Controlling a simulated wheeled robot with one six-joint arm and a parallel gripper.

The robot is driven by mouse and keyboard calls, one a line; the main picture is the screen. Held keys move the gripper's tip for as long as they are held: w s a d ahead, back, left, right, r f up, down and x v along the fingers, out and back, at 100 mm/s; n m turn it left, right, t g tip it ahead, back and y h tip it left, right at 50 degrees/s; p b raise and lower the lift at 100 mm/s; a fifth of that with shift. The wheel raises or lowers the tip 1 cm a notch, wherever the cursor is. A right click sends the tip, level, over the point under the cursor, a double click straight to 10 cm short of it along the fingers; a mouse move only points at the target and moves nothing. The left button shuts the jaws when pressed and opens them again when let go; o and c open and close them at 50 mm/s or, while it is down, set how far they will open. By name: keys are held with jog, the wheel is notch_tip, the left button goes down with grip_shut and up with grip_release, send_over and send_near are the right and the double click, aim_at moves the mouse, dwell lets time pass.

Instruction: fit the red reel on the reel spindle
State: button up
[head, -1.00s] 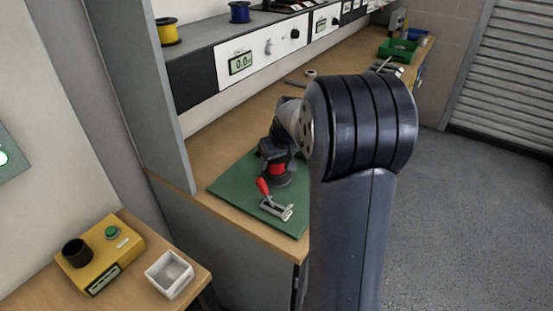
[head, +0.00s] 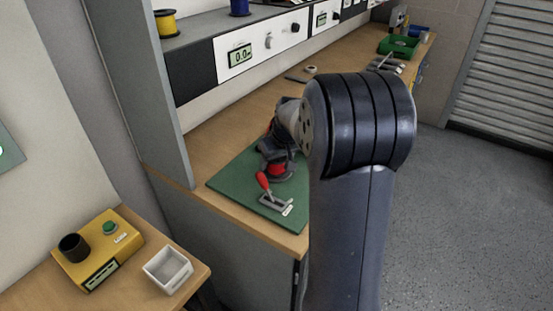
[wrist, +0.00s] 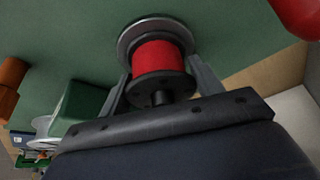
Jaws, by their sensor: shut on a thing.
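The red reel (wrist: 160,62) shows in the wrist view between the two grey fingers of my gripper (wrist: 161,80), which is shut on it. Its dark flange faces my palm, and a short black post (wrist: 163,98) sticks out of its middle. A round grey disc (wrist: 143,30) lies at the reel's far end, against the green mat. I cannot tell whether the disc is the spindle's base or part of the reel. In the head view my gripper (head: 276,160) is low over the mat, with the reel (head: 279,172) partly hidden by it.
A toggle clamp (head: 275,203) with a red handle (head: 262,181) stands on the green mat (head: 232,187), close in front of my gripper. Yellow (head: 167,25) and blue (head: 239,7) reels stand on the shelf. A yellow box (head: 98,250) and white tray (head: 168,269) are at lower left.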

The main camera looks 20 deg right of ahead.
jog(key=o, duration=1.3)
jog(key=shift+o, duration=0.2)
jog(key=shift+r+p, duration=1.95)
jog(key=shift+r, duration=0.65)
jog(key=shift+f, duration=0.1)
jog(key=v, duration=1.1)
